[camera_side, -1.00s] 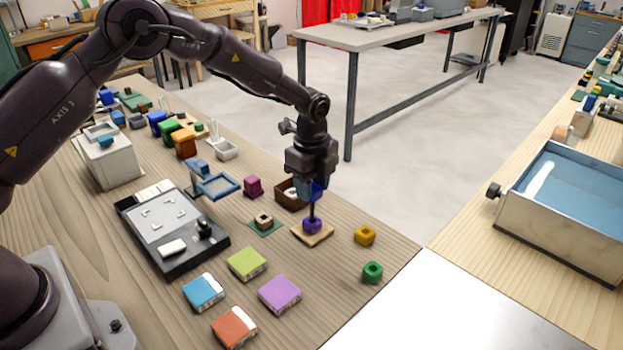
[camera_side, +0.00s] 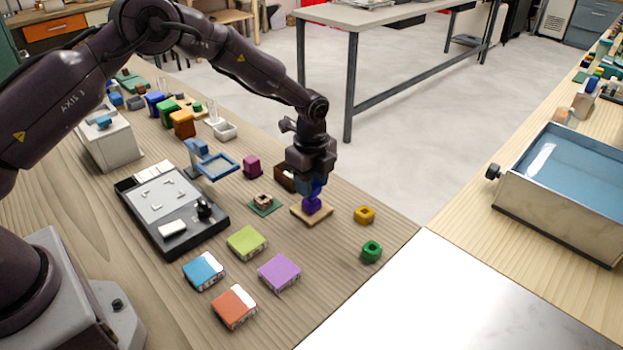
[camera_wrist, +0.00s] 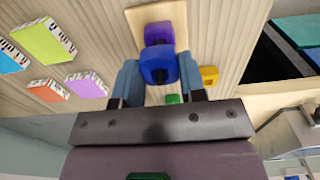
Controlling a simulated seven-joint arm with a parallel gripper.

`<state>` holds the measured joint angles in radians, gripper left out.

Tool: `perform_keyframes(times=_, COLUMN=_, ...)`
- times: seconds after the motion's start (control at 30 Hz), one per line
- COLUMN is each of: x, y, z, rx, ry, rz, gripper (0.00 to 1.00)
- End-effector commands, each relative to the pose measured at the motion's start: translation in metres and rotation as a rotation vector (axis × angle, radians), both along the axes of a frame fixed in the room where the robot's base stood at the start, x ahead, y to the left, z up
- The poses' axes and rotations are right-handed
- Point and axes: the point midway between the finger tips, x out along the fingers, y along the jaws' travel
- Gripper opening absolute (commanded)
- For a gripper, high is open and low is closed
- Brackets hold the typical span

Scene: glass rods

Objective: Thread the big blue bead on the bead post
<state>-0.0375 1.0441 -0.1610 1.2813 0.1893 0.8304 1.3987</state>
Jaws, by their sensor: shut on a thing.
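My gripper (camera_side: 312,186) is shut on the big blue bead (camera_wrist: 159,66). In the wrist view the bead sits between the two blue fingers. In the side view the fingers mostly hide it. A purple bead (camera_side: 312,204) sits on the square wooden base (camera_side: 298,212) of the bead post, directly under the gripper. It also shows in the wrist view (camera_wrist: 159,33), just beyond the blue bead. The blue bead is close above the purple one; I cannot tell whether they touch. The post itself is hidden now.
A yellow bead (camera_side: 364,214) and a green bead (camera_side: 372,251) lie to the right. A brown bead (camera_side: 264,199) on a green mat, a magenta block (camera_side: 252,166) and a brown box (camera_side: 284,176) stand close by.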

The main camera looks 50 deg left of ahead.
Motion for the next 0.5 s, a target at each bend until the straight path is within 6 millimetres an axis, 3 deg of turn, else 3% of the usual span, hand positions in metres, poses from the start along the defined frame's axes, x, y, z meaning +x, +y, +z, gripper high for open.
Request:
perform_keyframes(times=0.07, x=0.0001, y=0.0000, z=0.0001, rx=0.000, ry=0.000, rz=0.000, gripper=0.15)
perform_keyframes(times=0.1, x=0.0001, y=0.0000, z=0.0001, rx=0.000, ry=0.000, rz=0.000, gripper=0.45)
perform_keyframes(times=0.2, x=0.0001, y=0.0000, z=0.0002, rx=0.000, ry=0.000, rz=0.000, gripper=0.68)
perform_keyframes(times=0.5, x=0.0001, y=0.0000, z=0.0016, rx=0.000, ry=-0.001, rz=0.000, gripper=0.68)
